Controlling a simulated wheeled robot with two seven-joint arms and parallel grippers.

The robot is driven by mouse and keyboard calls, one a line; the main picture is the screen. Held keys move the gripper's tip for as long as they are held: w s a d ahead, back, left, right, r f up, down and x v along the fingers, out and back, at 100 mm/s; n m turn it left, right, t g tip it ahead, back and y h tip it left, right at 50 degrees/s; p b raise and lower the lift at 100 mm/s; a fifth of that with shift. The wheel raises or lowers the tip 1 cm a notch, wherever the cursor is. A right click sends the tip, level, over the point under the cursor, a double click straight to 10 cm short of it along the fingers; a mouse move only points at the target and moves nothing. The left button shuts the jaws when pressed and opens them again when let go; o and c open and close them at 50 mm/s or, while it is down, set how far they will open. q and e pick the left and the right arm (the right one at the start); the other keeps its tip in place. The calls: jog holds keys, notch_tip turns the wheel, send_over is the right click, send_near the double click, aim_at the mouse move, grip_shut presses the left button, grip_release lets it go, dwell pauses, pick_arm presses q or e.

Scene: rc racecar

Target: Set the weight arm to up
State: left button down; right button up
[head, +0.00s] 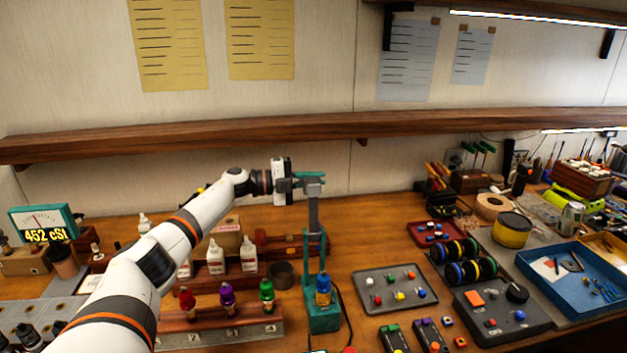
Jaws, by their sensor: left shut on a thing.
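The weight arm (314,216) is a grey bar with a wider block at its top, standing about upright behind a teal stand (323,318) on the bench. My left arm reaches in from the lower left. Its gripper (297,181) is at the top end of the weight arm and is shut on it; the fingers are small here and partly merge with the block. The lower end of the weight arm is partly hidden by the stand. A small blue bottle-like part (322,290) sits at the stand's front. My right gripper is not in view.
A dial meter (42,222) reading 452 cSt stands at the left. Bottles (249,254) and a rack of coloured vials (227,297) are left of the stand. A grey tray (394,306) with coloured pieces lies to its right. A wooden shelf (300,133) runs behind, above the gripper.

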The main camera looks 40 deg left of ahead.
pick_arm(q)
jog(key=shift+f, duration=0.1)
jog(key=c, duration=1.5)
grip_release()
jog(key=b+v, duration=0.4)
jog(key=v, duration=0.8)
jog(key=shift+d, duration=0.1)
